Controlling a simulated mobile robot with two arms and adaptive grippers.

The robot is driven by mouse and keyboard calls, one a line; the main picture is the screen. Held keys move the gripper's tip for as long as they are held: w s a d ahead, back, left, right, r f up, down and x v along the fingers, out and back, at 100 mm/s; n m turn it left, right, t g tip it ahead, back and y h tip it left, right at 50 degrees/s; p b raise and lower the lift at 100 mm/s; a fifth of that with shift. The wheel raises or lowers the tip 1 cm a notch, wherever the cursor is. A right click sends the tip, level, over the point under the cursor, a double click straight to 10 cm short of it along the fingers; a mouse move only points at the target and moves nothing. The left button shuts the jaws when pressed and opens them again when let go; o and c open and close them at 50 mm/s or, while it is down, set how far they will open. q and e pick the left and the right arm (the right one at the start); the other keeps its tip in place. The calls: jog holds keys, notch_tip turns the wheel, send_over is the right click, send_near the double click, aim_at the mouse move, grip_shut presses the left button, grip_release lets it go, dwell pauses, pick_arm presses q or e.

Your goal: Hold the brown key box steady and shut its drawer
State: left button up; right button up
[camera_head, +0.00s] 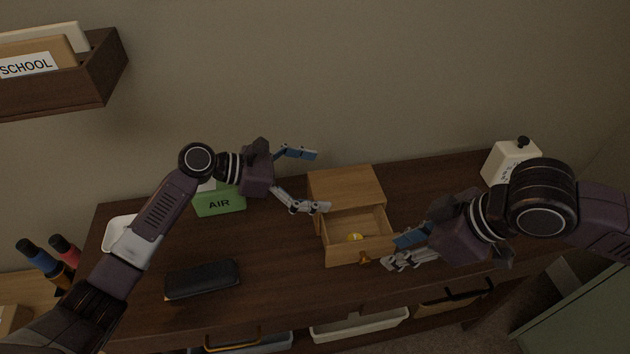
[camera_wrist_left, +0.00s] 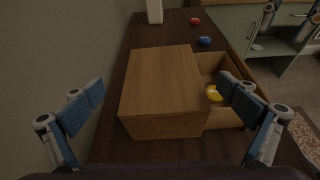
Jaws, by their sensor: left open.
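The brown key box (camera_head: 345,186) stands on the dark wooden table, and its drawer (camera_head: 358,251) is pulled out toward the front. A yellow object (camera_head: 355,238) lies in the drawer. The box top (camera_wrist_left: 160,80) also shows in the left wrist view. My left gripper (camera_head: 318,181) is open and empty at the box's left side; in its wrist view the box appears between and beyond the fingers. My right gripper (camera_head: 392,253) is at the drawer front's right end, close to the knob (camera_head: 365,258). Its fingers look apart, and I cannot tell whether they touch the drawer.
A green AIR box (camera_head: 220,202) stands behind my left arm. A black case (camera_head: 202,279) lies at the table's front left. A white bottle (camera_head: 507,160) stands at the back right. A blue item (camera_wrist_left: 204,41) and a red item (camera_wrist_left: 195,21) lie beyond the box.

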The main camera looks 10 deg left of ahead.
aim_at(343, 186)
pick_arm(q)
jog(key=shift+s+a+f, duration=0.15)
jog(key=shift+a+f, duration=0.1)
jog(key=shift+f, duration=0.1)
jog(key=shift+d+f, duration=0.15)
jog(key=shift+d, duration=0.1)
jog(key=shift+x, duration=3.5)
jog(key=shift+f, duration=0.1)
